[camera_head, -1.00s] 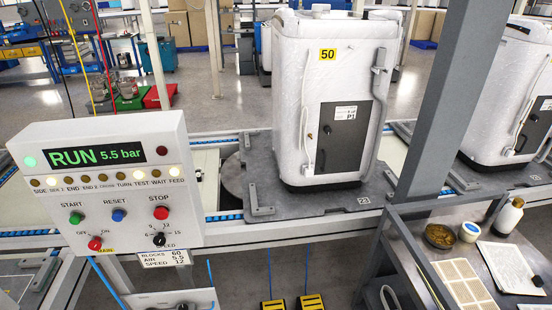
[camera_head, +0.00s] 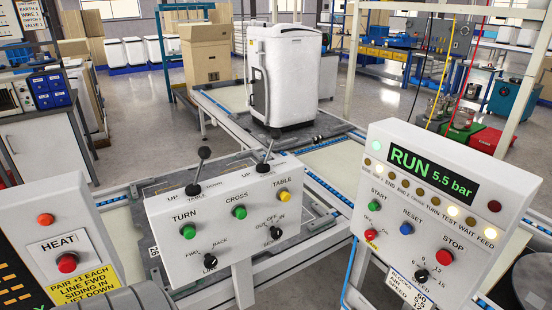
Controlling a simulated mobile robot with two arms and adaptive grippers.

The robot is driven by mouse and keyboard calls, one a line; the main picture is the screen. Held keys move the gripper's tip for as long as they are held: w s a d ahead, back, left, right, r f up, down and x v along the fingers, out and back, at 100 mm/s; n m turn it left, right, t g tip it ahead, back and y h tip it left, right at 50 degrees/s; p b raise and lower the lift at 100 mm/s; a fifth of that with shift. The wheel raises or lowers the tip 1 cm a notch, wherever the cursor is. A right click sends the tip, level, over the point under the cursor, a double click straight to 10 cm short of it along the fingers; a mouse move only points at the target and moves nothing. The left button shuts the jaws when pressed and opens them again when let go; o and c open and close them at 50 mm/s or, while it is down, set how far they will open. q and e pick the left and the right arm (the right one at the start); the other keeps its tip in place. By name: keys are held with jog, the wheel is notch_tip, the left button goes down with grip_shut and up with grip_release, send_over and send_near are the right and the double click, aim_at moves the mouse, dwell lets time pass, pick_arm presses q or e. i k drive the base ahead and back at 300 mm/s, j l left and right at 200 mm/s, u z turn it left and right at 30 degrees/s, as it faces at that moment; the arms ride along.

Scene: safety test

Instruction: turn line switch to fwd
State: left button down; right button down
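The line switch (camera_head: 210,261) is a small black knob low on the left part of a white control box (camera_head: 180,262) in the middle of the head view. FWD is printed to its upper left and BACK to its upper right. Which way its pointer faces is too small to tell. A green TURN button (camera_head: 188,232) sits above it.
Two black levers (camera_head: 203,153) (camera_head: 265,156) stand up from the box top. A similar black siding knob (camera_head: 276,233) is on its right. A RUN panel (camera_head: 392,258) stands at right, a HEAT panel (camera_head: 88,240) at left. A white unit (camera_head: 288,75) stands behind.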

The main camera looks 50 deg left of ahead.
aim_at(210, 262)
jog(key=u, duration=1.9)
